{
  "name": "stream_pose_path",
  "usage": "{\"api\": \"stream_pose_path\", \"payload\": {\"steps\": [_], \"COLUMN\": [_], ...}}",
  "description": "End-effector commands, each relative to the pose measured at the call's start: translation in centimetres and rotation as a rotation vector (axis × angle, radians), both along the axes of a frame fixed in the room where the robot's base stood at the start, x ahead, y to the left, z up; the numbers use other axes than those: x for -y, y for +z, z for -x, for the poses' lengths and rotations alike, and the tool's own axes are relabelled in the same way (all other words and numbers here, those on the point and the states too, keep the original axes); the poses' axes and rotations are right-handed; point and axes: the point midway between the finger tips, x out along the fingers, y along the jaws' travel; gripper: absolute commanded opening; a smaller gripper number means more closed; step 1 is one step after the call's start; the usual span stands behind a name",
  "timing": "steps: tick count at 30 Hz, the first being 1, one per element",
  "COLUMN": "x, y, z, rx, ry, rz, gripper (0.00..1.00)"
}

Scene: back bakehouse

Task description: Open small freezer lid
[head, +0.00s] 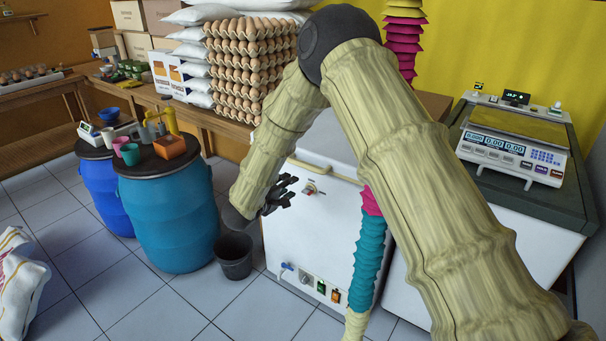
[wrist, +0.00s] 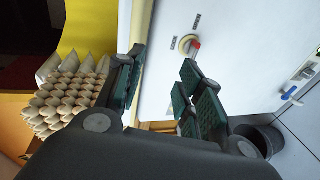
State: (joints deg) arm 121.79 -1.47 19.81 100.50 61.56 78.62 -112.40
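The white freezer (head: 310,235) stands in the middle of the head view, its pale lid (head: 328,140) appearing closed. A cream handle strip (head: 325,172) runs along the lid's front edge, partly behind my arm. Below it is a round lock with a red key (head: 310,190), which also shows in the wrist view (wrist: 188,45). My gripper (head: 279,192) is in front of the freezer near its upper left front. In the wrist view my gripper (wrist: 163,85) is open and empty, one finger beside the lid edge, the other before the front panel. Contact cannot be told.
A dark bucket (head: 235,256) stands at the freezer's left foot. Blue barrels (head: 170,215) with cups and a scale are further left. Egg trays (head: 250,70) stack behind. A counter with a digital scale (head: 512,145) is right. Tiled floor is clear in front.

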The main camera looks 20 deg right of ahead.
Motion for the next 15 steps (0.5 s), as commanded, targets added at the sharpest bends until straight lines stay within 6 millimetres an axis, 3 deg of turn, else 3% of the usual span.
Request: {"api": "stream_pose_path", "payload": {"steps": [6,15], "x": [-0.5,1.4], "y": [3.4,3.4], "z": [-1.3,-2.8], "rx": [-0.042,-0.051], "ry": [-0.066,-0.077], "rz": [0.082,0.092], "gripper": [0.37,0.37]}}
